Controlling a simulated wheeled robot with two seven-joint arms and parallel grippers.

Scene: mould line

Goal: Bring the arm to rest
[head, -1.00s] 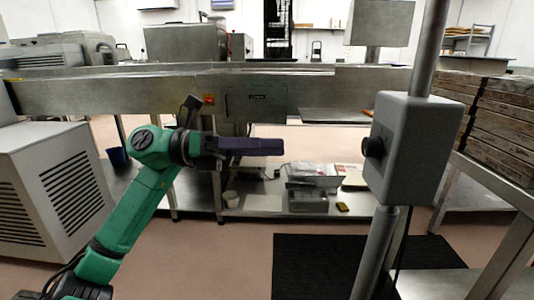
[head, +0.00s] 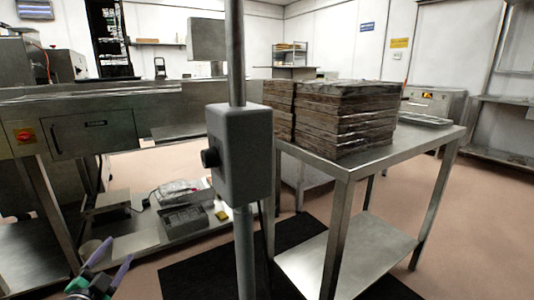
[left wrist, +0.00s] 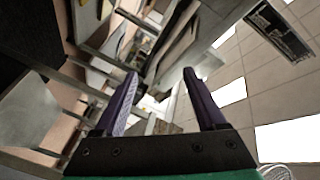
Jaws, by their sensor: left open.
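My left gripper (head: 108,274) shows at the bottom left of the head view, with two purple fingers spread apart and part of the green arm below. In the left wrist view the same gripper (left wrist: 162,100) is open, with nothing between its fingers. It points away from me, and the wrist view is tilted, with ceiling panels at the right. The rest of my left arm is outside the head view. My right gripper is in neither view.
A grey box on a pole (head: 240,155) stands close in the middle. Right of it is a steel table (head: 420,145) bearing a stack of brown moulds (head: 345,115). A steel line with a low shelf (head: 130,240) is at left. A black mat (head: 200,275) lies on the floor; floor is clear at right.

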